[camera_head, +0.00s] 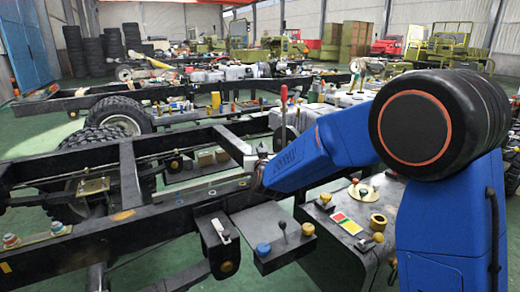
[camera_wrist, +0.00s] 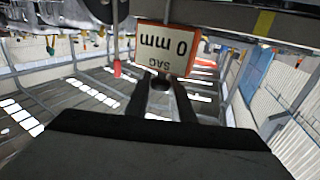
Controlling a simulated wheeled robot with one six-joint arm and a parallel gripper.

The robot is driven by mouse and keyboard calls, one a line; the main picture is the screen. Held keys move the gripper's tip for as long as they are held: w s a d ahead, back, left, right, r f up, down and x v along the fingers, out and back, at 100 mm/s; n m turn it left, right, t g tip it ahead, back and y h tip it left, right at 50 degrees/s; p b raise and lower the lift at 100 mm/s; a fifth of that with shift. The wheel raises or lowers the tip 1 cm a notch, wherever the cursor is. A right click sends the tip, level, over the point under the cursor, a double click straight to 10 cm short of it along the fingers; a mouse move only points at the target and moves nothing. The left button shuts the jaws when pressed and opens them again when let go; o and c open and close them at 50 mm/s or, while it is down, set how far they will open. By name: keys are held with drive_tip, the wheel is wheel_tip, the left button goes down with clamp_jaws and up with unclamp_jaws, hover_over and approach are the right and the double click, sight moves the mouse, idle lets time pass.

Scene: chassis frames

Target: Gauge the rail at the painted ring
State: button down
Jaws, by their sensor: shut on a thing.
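My gripper (camera_wrist: 160,92) is shut on a gauge (camera_wrist: 165,48), a white plate with an orange border reading "SAG 0 mm", upside down in the wrist view. The dark rail (camera_wrist: 220,18) runs across the top of that view, close to the gauge; I cannot tell whether they touch. A yellow painted band (camera_wrist: 264,23) marks the rail to the right of the gauge. In the head view my gripper (camera_head: 258,172) is beside the black rail (camera_head: 170,214), which has a yellow-orange mark (camera_head: 122,215) farther left. The gauge is hard to make out there.
A grey box with knobs (camera_head: 272,236) stands in front of the rail. A control panel (camera_head: 350,225) is right of it. A red-handled lever (camera_head: 284,98) rises behind my gripper. Cross members and wheels (camera_head: 118,115) crowd the left.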

drive_tip(key=s+a, duration=0.1)
drive_tip(key=a, duration=0.1)
drive_tip(key=s+a, duration=0.2)
drive_tip(key=a, duration=0.1)
drive_tip(key=s+a, duration=0.2)
drive_tip(key=shift+a, duration=0.15)
drive_tip(key=c, duration=1.6)
unclamp_jaws()
drive_tip(key=s+d, duration=0.1)
drive_tip(key=s, duration=0.4)
drive_tip(key=s+d, duration=0.1)
drive_tip(key=s, duration=0.5)
drive_tip(key=s+d, duration=0.1)
drive_tip(key=s, duration=0.5)
drive_tip(key=shift+d, duration=0.25)
